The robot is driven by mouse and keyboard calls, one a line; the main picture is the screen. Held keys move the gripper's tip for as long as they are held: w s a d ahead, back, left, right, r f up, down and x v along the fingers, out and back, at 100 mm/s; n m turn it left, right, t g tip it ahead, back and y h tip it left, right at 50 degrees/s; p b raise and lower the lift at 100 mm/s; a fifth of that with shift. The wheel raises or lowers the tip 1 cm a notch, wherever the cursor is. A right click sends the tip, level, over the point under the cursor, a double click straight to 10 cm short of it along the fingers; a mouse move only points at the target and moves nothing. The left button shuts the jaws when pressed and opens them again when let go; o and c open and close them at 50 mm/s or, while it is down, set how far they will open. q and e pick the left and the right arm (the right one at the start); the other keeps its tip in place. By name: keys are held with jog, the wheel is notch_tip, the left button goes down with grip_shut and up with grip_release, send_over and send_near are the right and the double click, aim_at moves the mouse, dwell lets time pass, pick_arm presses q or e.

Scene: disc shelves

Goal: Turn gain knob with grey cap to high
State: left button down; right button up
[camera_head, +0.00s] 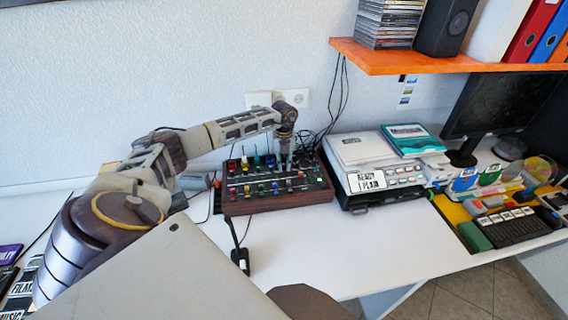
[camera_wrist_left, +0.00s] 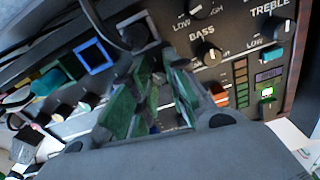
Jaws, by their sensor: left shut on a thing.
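The mixer (camera_head: 275,208) is a dark box with reddish-brown sides and many coloured knobs and sliders, on the white desk below the wall sockets. My left gripper (camera_head: 285,158) reaches down onto its back part from above. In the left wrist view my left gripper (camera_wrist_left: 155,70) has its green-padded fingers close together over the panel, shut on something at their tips. That held thing is mostly hidden, so its cap colour does not show. Black knobs marked BASS (camera_wrist_left: 208,52) and TREBLE (camera_wrist_left: 281,28) show to its right, with LOW and HIGH marks. My right gripper is not in view.
A white printer-like device (camera_head: 352,149) stands close to the right of the mixer. Black cables (camera_head: 322,132) hang behind it. An orange shelf (camera_head: 440,60) juts out above right. The white desk (camera_head: 320,245) in front is mostly clear, with a small black thing (camera_head: 240,260).

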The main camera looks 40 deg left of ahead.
aim_at(284, 164)
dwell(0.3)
pick_arm(q)
jog(key=c, duration=1.3)
grip_release()
jog(key=shift+c, duration=0.2)
notch_tip(284, 164, up, 12)
